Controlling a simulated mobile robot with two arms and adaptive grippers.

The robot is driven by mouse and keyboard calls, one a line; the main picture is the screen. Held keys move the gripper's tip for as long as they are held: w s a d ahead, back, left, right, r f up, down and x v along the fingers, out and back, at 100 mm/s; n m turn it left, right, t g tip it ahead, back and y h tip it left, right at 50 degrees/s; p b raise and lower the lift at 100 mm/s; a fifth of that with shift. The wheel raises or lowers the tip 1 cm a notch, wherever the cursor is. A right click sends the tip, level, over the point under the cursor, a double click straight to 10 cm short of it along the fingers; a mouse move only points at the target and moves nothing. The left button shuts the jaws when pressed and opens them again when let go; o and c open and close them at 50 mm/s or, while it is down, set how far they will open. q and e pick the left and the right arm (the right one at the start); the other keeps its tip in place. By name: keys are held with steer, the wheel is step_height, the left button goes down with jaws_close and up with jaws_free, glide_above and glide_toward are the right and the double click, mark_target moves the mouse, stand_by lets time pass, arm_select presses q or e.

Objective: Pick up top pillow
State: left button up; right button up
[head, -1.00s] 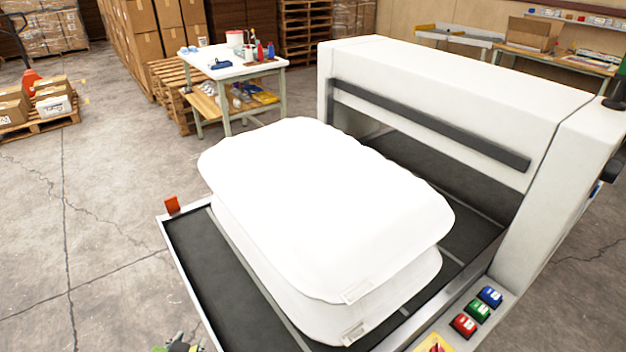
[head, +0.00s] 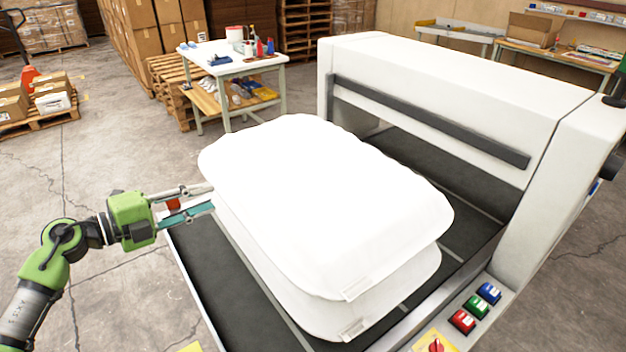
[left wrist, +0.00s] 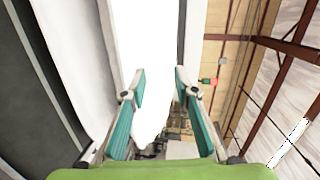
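Two white pillows lie stacked flat on the machine's dark bed. The top pillow (head: 320,200) overhangs the lower pillow (head: 375,310) slightly and has a small label at its front corner. My left gripper (head: 207,197) is open and empty at the left side of the stack, fingertips close to its edge. In the left wrist view the open fingers (left wrist: 160,80) stand apart, with the top pillow (left wrist: 148,35) seen ahead and between them. The lower pillow (left wrist: 68,45) is to the left there. I cannot tell whether the fingers touch cloth. My right gripper is not in view.
A white machine housing (head: 440,95) with a dark bar rises behind the bed. Coloured buttons (head: 475,308) sit on its front right edge. A white worktable (head: 235,65) with bottles stands behind. The floor to the left is clear up to a pallet with boxes (head: 38,105).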

mark_target(236, 212)
arm_select(q)
steer(key=w+d+f+b, duration=0.1)
steer(key=f, duration=0.1)
steer(key=w+d+f+g+b, duration=0.1)
steer(key=w+f, duration=0.1)
steer(key=f, duration=0.1)
steer(key=w+d+f+m+g+y+b, duration=0.1)
steer(key=d+f, duration=0.1)
steer(key=f, duration=0.1)
steer(key=shift+w+d+b, duration=0.1)
steer(key=shift+w+b, duration=0.15)
steer(key=shift+b, duration=0.15)
steer(key=shift+x, duration=0.75)
steer(key=shift+d, duration=0.1)
jaws_close()
steer(key=shift+f, duration=0.1)
steer(key=shift+s, duration=0.1)
